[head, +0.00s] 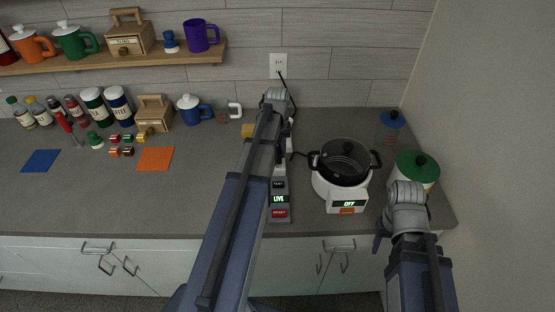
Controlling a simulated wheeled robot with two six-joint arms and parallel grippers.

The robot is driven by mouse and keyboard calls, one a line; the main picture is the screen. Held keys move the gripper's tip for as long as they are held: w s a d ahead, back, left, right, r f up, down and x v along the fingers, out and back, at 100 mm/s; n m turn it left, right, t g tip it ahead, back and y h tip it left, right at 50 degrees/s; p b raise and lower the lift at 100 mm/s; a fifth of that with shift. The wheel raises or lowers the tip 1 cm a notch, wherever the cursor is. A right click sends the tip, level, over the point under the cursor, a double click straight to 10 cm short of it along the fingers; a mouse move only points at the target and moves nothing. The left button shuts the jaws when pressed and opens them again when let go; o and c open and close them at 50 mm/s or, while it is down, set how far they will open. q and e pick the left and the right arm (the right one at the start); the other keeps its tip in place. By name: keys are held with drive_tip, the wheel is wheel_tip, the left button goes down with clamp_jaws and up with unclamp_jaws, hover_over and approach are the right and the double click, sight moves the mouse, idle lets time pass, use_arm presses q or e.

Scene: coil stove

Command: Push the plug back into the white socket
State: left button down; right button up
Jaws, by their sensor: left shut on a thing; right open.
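The stove (347,193) is white, with a black pot (345,163) on it, and its display reads OFF. A black cord (299,154) runs from its left side to my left gripper (281,154). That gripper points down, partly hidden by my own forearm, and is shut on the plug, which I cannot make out. A small pale piece, perhaps the white socket (280,170), shows just below the fingers; whether the plug touches it I cannot tell. A grey unit (279,199) nearest me reads TEST, LIVE, RESET. My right gripper (402,236) is open and empty at the counter's front edge.
A wall outlet (278,63) has a black cord in it. A yellow block (248,131) lies left of my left arm. A green-lidded canister (417,170) and a blue-lidded jar (391,122) stand right of the stove. The counter's left front is clear.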

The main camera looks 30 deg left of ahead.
sight(278, 149)
use_arm(q)
drive_tip(key=shift+f+b, duration=0.75)
drive_tip(key=shift+f, duration=0.45)
use_arm(e)
drive_tip(key=shift+f, duration=1.25)
use_arm(q)
drive_tip(key=shift+f, duration=0.25)
drive_tip(key=c, duration=0.6)
unclamp_jaws()
drive_tip(key=shift+r, duration=0.1)
use_arm(e)
drive_tip(key=shift+f, duration=0.15)
use_arm(q)
wheel_tip(278, 149, up, 12)
drive_tip(key=p, duration=1.2)
drive_tip(key=shift+r, duration=0.2)
use_arm(e)
wheel_tip(278, 149, up, 12)
drive_tip(key=shift+r, duration=0.2)
